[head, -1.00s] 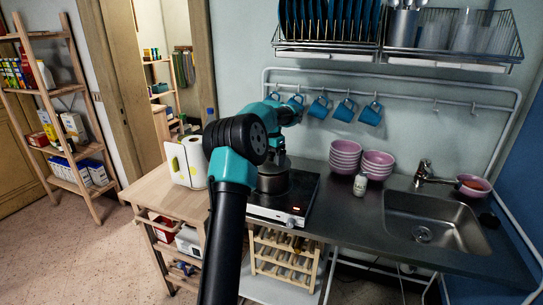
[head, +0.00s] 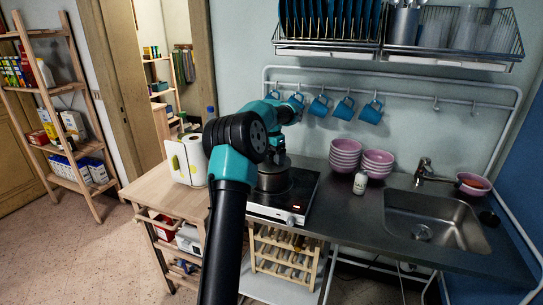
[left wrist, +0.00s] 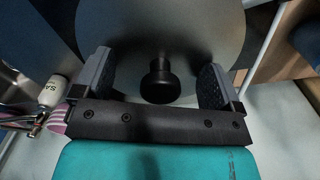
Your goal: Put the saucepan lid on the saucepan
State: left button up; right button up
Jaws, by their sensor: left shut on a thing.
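The saucepan (head: 274,187) is a dark pot on the hob beside the wooden worktop, partly hidden by my left arm. My left gripper (head: 278,155) is directly above it, pointing down. In the left wrist view, the saucepan lid (left wrist: 185,30) is a large grey disc with a black knob (left wrist: 160,85). The knob lies between the two fingers of my left gripper (left wrist: 157,86), which is shut on the lid. The lid is over the saucepan; whether it touches the rim is hard to tell. My right gripper is not in view.
The black hob (head: 302,190) carries the saucepan. A paper towel roll (head: 195,160) stands to its left. Pink bowls (head: 345,155) and a white shaker (head: 360,183) stand to its right. Blue mugs (head: 343,108) hang from the rail behind.

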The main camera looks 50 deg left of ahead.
pick_arm(q)
jog(key=shift+f, duration=0.55)
jog(key=o, duration=0.7)
jog(key=shift+c, duration=0.2)
jog(key=shift+r, duration=0.1)
notch_tip(320, 180, up, 17)
dwell(0.4)
jog(key=shift+r, duration=0.1)
dwell(0.6)
